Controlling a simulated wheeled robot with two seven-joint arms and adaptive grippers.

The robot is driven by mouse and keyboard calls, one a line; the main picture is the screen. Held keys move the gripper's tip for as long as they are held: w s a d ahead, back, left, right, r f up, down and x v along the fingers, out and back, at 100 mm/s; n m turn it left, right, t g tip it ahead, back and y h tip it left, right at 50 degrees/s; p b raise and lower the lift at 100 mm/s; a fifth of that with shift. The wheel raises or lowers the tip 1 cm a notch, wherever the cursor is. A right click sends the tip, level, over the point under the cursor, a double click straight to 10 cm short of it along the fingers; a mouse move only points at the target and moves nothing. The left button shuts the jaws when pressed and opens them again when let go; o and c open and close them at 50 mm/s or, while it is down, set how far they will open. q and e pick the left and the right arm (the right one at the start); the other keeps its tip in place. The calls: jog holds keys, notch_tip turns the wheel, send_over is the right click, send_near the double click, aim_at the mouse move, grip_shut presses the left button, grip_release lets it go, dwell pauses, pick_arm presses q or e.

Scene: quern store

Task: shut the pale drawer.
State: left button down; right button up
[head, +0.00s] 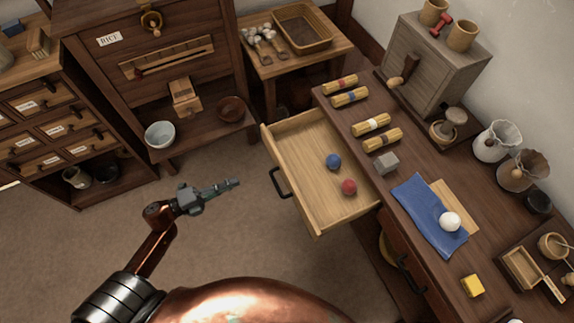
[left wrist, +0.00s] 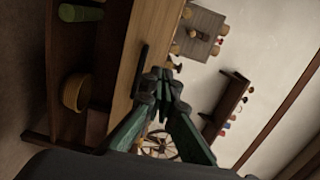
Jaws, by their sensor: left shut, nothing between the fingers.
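The pale drawer (head: 305,196) is pulled out from the dark wooden counter and stands open. A blue ball (head: 333,161) and a red ball (head: 348,187) lie inside it. Its black handle (head: 279,183) is on the front, which faces left in the head view. My left gripper (head: 236,183) is shut and empty, a short gap to the left of the handle. In the left wrist view the shut fingers (left wrist: 161,75) show in front of the pale drawer front (left wrist: 135,60) and its dark handle (left wrist: 141,68). My right gripper is not in view.
The dark counter (head: 408,172) holds several bundles, a grey block, a blue cloth (head: 428,216) and a yellow block (head: 472,286). A second black handle (head: 410,273) is on the counter's front. A dark cabinet (head: 150,75) stands behind. The floor left of the drawer is clear.

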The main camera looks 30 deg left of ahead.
pick_arm(q)
jog(key=d, duration=0.1)
jog(key=b, duration=0.3)
send_near(280, 164)
jog(key=w+f, duration=0.1)
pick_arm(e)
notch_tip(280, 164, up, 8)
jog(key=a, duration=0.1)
pick_arm(q)
jog(key=shift+m+h, duration=0.3)
jog(key=shift+m, duration=0.1)
jog(key=b+x, duration=0.1)
jog(key=x, duration=0.4)
jog(key=shift+f, duration=0.15)
jog(key=shift+w+d+b, duration=0.3)
jog(key=shift+w+d, duration=0.05)
jog(key=shift+w, duration=0.05)
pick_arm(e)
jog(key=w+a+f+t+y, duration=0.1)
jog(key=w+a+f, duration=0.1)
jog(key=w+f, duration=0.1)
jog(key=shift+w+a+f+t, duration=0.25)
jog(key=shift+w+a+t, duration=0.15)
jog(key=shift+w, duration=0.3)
